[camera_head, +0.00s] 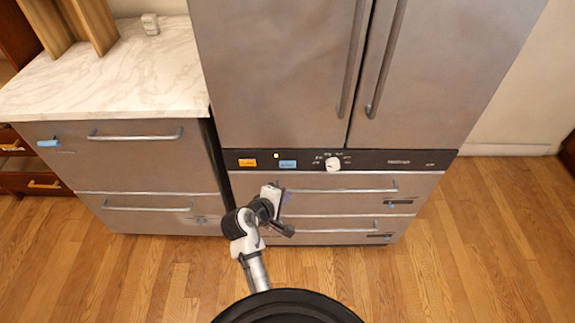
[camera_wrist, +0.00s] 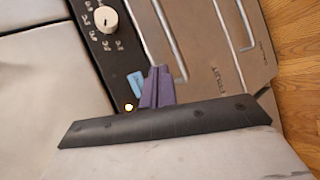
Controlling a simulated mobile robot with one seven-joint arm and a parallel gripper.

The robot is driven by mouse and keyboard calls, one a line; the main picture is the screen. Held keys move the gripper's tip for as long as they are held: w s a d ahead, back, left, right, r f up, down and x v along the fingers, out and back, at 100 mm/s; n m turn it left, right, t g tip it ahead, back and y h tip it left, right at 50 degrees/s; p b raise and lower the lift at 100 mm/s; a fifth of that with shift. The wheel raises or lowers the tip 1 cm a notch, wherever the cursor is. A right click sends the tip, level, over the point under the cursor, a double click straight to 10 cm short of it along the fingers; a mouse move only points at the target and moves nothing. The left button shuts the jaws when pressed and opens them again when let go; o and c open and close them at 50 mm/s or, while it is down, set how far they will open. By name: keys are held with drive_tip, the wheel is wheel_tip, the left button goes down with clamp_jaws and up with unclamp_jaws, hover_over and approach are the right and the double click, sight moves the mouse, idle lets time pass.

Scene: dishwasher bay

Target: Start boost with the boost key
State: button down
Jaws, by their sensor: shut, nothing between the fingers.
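A dark control strip (camera_head: 375,158) runs across the appliance front. It carries an orange key (camera_head: 247,163), a small lit yellow lamp (camera_head: 276,156), a blue key (camera_head: 288,164) and a white round knob (camera_head: 333,165). The key labels are too small to read, so I cannot tell which is the boost key. My gripper (camera_head: 282,196) is shut and empty, just below the blue key in the head view. In the wrist view its purple fingers (camera_wrist: 157,75) are together beside the blue key (camera_wrist: 136,83), with contact unclear. The orange key does not show there.
Drawers with bar handles (camera_head: 330,230) lie below the strip, and tall doors with long handles (camera_head: 350,60) rise above it. A marble-topped counter (camera_head: 120,75) with drawers stands at the left, bearing a small white item (camera_head: 150,24). The wooden floor (camera_head: 470,250) is clear at the right.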

drive_tip(key=b, duration=0.2)
approach(291, 168)
wheel_tip(291, 168, down, 3)
drive_tip(key=w+d, duration=0.1)
drive_tip(key=d, duration=0.2)
drive_tip(key=shift+w+a+f, duration=0.1)
drive_tip(key=shift+w+f, duration=0.05)
drive_tip(key=shift+w, duration=0.7)
drive_tip(key=shift+w+p, duration=0.1)
drive_tip(key=shift+p, duration=0.2)
idle(0.7)
drive_tip(key=shift+w, duration=0.35)
drive_tip(key=shift+w+p, duration=0.35)
idle(0.5)
drive_tip(key=shift+s, duration=0.1)
drive_tip(key=shift+s+p, duration=0.55)
drive_tip(key=shift+s, duration=0.15)
